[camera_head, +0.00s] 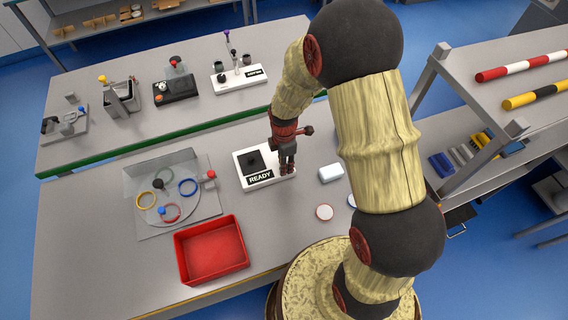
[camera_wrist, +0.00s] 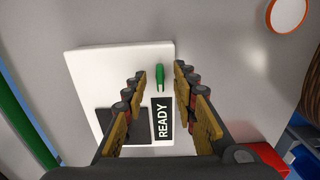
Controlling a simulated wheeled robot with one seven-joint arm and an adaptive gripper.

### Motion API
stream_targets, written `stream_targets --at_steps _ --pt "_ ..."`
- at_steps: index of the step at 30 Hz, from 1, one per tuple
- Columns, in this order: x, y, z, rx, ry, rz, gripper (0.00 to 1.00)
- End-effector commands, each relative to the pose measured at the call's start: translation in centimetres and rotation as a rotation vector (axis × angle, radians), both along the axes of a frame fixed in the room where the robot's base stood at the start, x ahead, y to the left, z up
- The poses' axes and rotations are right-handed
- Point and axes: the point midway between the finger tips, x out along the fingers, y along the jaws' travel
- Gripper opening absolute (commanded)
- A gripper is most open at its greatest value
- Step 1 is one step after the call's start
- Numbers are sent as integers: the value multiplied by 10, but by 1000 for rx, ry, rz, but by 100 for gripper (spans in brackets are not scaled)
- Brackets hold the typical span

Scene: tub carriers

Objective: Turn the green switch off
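The green switch (camera_wrist: 160,77) is a small green lever on a white panel box (camera_wrist: 95,62) in the wrist view. A black plate (camera_wrist: 122,124) and a black "READY" label (camera_wrist: 162,120) are on the same box. In the head view the white box (camera_head: 243,153) stands on the near table, and its switch is hidden behind my gripper (camera_head: 287,165). My gripper points down over the right part of the box. In the wrist view my gripper (camera_wrist: 160,72) is open, its fingers apart on either side of the lever. I see no contact with the lever.
A red tray (camera_head: 238,232) and a board with coloured rings (camera_head: 134,205) lie left of the box. A white block (camera_head: 331,172) and a white disc with an orange rim (camera_head: 324,212) lie to its right. Other devices stand on the far table (camera_head: 140,124).

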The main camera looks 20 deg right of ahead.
Motion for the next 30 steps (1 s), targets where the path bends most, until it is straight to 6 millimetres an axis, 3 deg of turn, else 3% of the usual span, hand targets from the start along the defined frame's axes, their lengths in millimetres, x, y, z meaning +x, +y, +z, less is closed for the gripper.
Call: stream_targets --at_steps 8,22,30 --pt "0 0 -1 0 -1 0 27" --pt "0 0 -1 0 0 0 1" --pt "0 0 -1 0 0 0 0"
